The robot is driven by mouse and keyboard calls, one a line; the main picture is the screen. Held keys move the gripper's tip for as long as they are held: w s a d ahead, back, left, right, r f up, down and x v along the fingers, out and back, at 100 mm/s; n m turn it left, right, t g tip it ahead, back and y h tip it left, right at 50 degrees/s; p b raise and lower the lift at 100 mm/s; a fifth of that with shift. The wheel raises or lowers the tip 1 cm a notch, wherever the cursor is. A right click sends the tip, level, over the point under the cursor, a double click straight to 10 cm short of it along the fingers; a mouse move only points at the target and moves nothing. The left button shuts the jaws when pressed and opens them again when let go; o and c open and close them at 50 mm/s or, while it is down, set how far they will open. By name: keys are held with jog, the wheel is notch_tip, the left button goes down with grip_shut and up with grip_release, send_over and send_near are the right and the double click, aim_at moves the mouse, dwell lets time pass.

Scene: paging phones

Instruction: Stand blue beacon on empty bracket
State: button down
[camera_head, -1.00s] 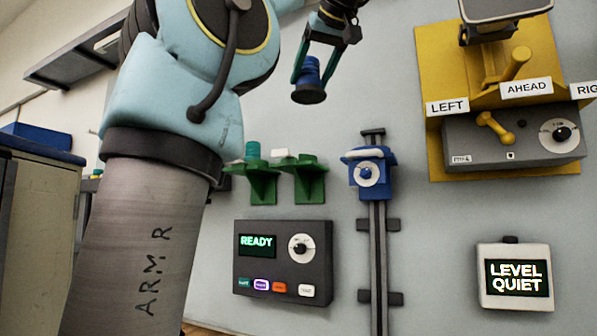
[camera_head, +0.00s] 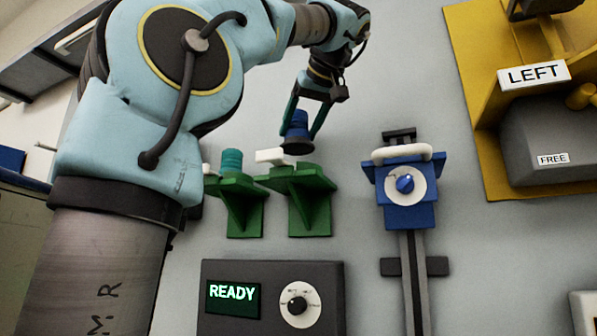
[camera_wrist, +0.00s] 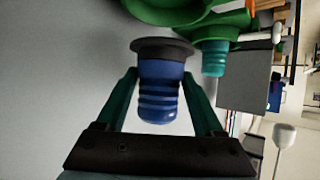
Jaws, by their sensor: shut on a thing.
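My gripper (camera_head: 300,122) is shut on the blue beacon (camera_head: 297,131), a ribbed blue cylinder with a wide dark base. In the head view the beacon is upright, base down, close above the right-hand green bracket (camera_head: 310,205). I cannot tell whether the base touches it. A white block (camera_head: 270,156) shows at that bracket's left edge. The left-hand green bracket (camera_head: 240,205) bears a teal beacon (camera_head: 231,161). The wrist view shows the blue beacon (camera_wrist: 160,85) between the fingers, with the teal beacon (camera_wrist: 215,58) and green bracket (camera_wrist: 165,10) beyond it.
A dark panel reading READY (camera_head: 325,275) is below the brackets. A yellow frame with a LEFT label (camera_head: 533,75) is at upper right. My arm fills the left.

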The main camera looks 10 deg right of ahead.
jog(key=shift+f, duration=3.5)
jog(key=shift+c, duration=1.4)
grip_release()
jog(key=shift+b, duration=0.3)
jog(key=v, duration=1.2)
jog(key=shift+s, duration=0.1)
